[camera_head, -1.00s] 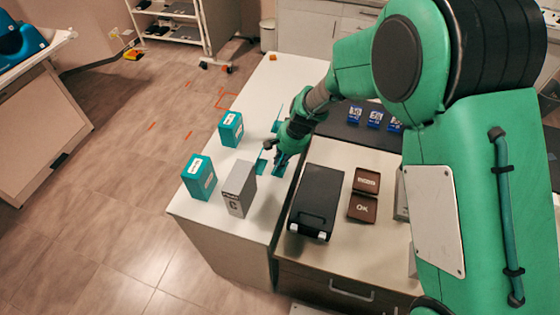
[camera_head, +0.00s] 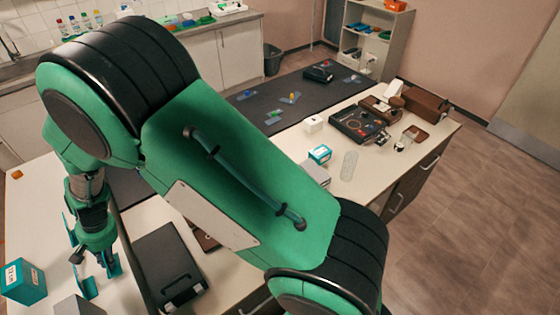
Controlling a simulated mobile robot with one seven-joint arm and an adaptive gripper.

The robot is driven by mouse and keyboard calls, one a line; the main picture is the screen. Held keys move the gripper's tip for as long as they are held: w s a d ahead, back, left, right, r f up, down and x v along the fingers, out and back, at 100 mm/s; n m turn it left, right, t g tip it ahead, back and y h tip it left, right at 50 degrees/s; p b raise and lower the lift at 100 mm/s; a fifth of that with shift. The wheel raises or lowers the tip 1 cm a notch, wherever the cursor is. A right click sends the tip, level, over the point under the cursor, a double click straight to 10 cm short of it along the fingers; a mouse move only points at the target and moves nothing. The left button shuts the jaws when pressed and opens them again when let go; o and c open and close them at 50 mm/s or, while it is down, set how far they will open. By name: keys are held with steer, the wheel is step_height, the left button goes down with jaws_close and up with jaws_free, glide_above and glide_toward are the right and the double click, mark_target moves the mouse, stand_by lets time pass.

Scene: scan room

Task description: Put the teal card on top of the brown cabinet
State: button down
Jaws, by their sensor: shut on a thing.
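My gripper (camera_head: 97,262) is at the lower left, pointing down over the white table. It is shut on a thin teal piece that looks like the teal card (camera_head: 113,265), low beside the black case. Other upright teal pieces (camera_head: 85,287) stand close by, and the fingers hide part of them, so the exact hold is unclear. A small brown chest (camera_head: 427,103) sits at the far right end of the counter. It may be the brown cabinet, but its top is small in this view.
A black case (camera_head: 165,265) lies right of my gripper, and a teal box (camera_head: 22,281) stands left. A black device (camera_head: 358,124), a teal-and-white box (camera_head: 320,154) and a white cube (camera_head: 313,123) stand on the right counter. My arm hides the middle.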

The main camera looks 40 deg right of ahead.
steer(key=w+d+f+m+t+b, duration=0.1)
steer(key=w+d+m, duration=0.35)
steer(key=d, duration=0.85)
steer(key=w+d+m+h+b, duration=0.1)
steer(key=w+d+m, duration=0.1)
steer(key=w+d, duration=0.8)
steer(key=w+d+f+m+t+b, duration=0.1)
steer(key=w+d+m+b, duration=0.2)
steer(key=d, duration=1.2)
steer(key=s+d+m+h+b, duration=0.1)
steer(key=d+m, duration=0.3)
steer(key=d, duration=1.7)
steer(key=s+d+m+t+h+b, duration=0.1)
steer(key=s+d+m, duration=0.2)
steer(key=d, duration=1.8)
steer(key=shift+s+d+f+m, duration=0.15)
steer(key=shift+f+m, duration=0.15)
steer(key=shift+m, duration=0.05)
steer(key=shift+f, duration=0.1)
steer(key=shift+f+b, duration=0.5)
steer(key=shift+f, duration=1.95)
steer(key=shift+f+b, duration=0.6)
steer(key=shift+f, duration=1.9)
